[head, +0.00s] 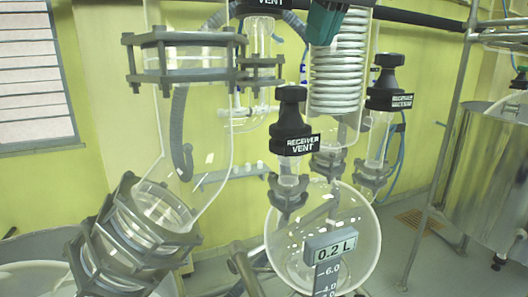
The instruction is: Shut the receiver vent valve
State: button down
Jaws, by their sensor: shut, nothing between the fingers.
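The receiver vent valve (292,118) is a black ribbed knob, upright near the middle of the head view. A black tag (303,145) on it reads "RECEIVER VENT". It sits on a short glass neck (289,179) held by a grey clamp (287,197). Below it is the round glass receiver (366,225), with a "0.2 L" plate (330,246) on its front. I cannot tell from the knob whether the valve is open or shut.
Another "VENT" tag (268,3) is cut off at the top. A metal coil (337,75) hangs behind. A wide clamped glass pipe (195,140) stands left, a steel vessel (490,150) right.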

aim_at(292, 93)
notch_tip(292, 93, down, 7)
jog(key=b, duration=0.6)
jog(key=shift+b, duration=0.4)
jog(key=shift+f, duration=0.2)
jog(key=shift+s+a, duration=0.2)
jog(key=shift+s+a+p, duration=0.3)
jog(key=shift+a+p, duration=0.3)
jog(key=shift+p, duration=0.1)
jog(key=shift+s+a+p, duration=0.25)
jog(key=shift+a+p, duration=0.35)
jog(key=shift+p, duration=0.1)
jog(key=shift+w+a, duration=0.1)
jog(key=shift+a, duration=0.1)
jog(key=shift+s+r, duration=0.1)
jog(key=shift+s, duration=0.25)
